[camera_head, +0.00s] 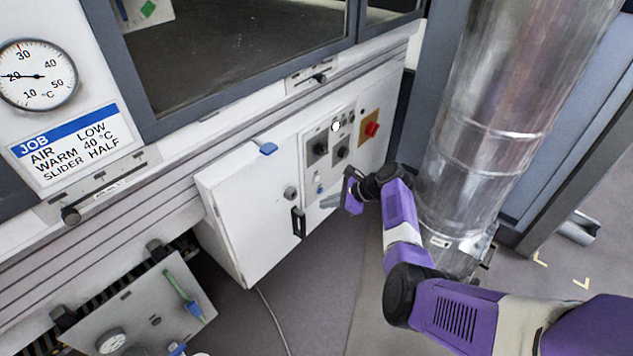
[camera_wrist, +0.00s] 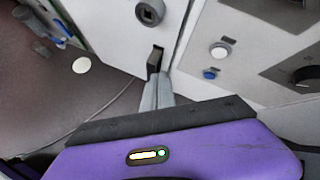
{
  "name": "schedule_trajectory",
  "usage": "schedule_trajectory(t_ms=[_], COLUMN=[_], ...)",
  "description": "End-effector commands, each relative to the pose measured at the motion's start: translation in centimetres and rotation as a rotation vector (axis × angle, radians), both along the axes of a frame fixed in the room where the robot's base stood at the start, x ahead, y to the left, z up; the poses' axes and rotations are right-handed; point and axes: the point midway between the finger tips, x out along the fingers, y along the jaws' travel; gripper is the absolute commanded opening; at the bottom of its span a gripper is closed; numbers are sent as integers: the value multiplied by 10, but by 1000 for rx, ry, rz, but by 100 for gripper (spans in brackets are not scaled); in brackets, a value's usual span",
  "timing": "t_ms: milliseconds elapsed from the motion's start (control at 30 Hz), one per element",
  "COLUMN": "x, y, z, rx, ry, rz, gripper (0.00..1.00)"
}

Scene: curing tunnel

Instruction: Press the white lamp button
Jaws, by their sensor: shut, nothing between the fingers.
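A white round button (camera_wrist: 220,52) with a small label above it is on the grey control panel, up and right of my fingertips in the wrist view. A blue button (camera_wrist: 210,73) is just below it. In the head view, the blue button (camera_head: 320,189) is low on the panel, and a bright white round spot (camera_head: 335,126) shows near the panel's top; I cannot tell if that is a lamp or a button. My gripper (camera_head: 328,201) is in front of the panel's lower part. Its fingers (camera_wrist: 158,78) are shut and empty, apart from the white button.
The white cabinet door (camera_head: 245,205) with a black handle (camera_head: 298,222) is left of the panel; the handle (camera_wrist: 155,59) appears behind my fingertips. A red knob (camera_head: 371,129) is on a yellow plate to the right. A metal duct (camera_head: 500,120) stands right of my arm.

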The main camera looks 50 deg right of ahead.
Motion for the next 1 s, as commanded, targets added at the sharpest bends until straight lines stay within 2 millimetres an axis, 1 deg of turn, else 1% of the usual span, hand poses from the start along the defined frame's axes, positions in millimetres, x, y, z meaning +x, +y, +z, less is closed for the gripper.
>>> schedule_trajectory(t_ms=[600,1000], x=[23,37], y=[-26,-40], z=[-1,-2], rx=[-2,1], ry=[-3,-2], rz=[-1,0], gripper=[0,0])
